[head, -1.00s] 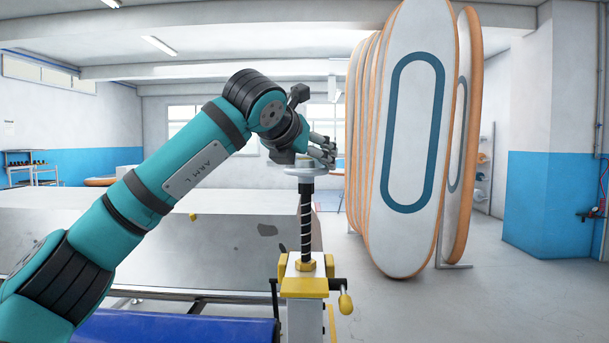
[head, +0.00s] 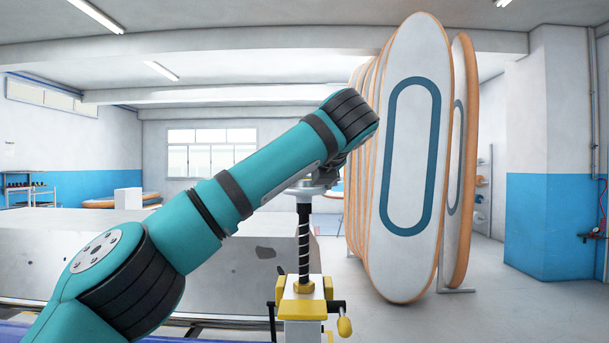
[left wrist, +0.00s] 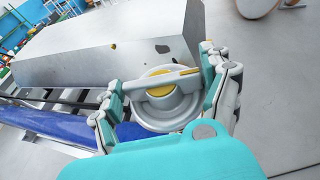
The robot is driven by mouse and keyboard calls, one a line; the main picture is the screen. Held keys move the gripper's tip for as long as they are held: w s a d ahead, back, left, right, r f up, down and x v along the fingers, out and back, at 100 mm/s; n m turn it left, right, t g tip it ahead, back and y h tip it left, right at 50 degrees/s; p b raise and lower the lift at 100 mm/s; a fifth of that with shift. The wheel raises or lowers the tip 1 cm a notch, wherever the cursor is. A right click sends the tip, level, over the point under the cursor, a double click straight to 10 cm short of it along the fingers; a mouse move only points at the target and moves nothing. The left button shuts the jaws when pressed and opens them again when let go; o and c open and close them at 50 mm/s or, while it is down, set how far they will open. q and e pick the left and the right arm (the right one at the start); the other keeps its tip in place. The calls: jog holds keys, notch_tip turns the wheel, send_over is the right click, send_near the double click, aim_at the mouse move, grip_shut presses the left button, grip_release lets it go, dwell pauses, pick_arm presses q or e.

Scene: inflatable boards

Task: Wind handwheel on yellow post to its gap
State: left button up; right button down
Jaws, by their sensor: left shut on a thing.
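The handwheel (head: 302,189) is a pale grey disc on top of a dark threaded screw (head: 304,238), which rises upright from the yellow post (head: 301,308). In the left wrist view the handwheel (left wrist: 146,107) shows a round rim, a yellow hub and a bar across it with a yellow mark near one end. My left gripper (head: 325,175) is at the handwheel in the head view, mostly hidden behind my forearm. In the left wrist view its fingers (left wrist: 166,95) lie on opposite sides of the rim, shut on it. My right gripper is not in view.
A large grey block (head: 40,245) stands behind the post to the left. A blue padded surface (left wrist: 45,122) lies beside it. Tall white boards with orange edges (head: 412,255) stand upright to the right. Open floor (head: 500,320) lies at the right.

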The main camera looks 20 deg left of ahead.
pick_arm(q)
jog(key=shift+w+f, duration=0.1)
jog(key=shift+f, duration=0.25)
jog(key=o, duration=0.9)
jog(key=shift+o, duration=0.9)
jog(key=shift+w+a, duration=0.15)
jog(key=shift+w, duration=0.2)
jog(key=shift+s+d+r, duration=0.2)
jog(key=shift+s+r, duration=0.05)
jog(key=shift+s, duration=0.1)
jog(key=v, duration=1.1)
jog(key=shift+d, duration=0.1)
jog(key=shift+d+f, duration=0.1)
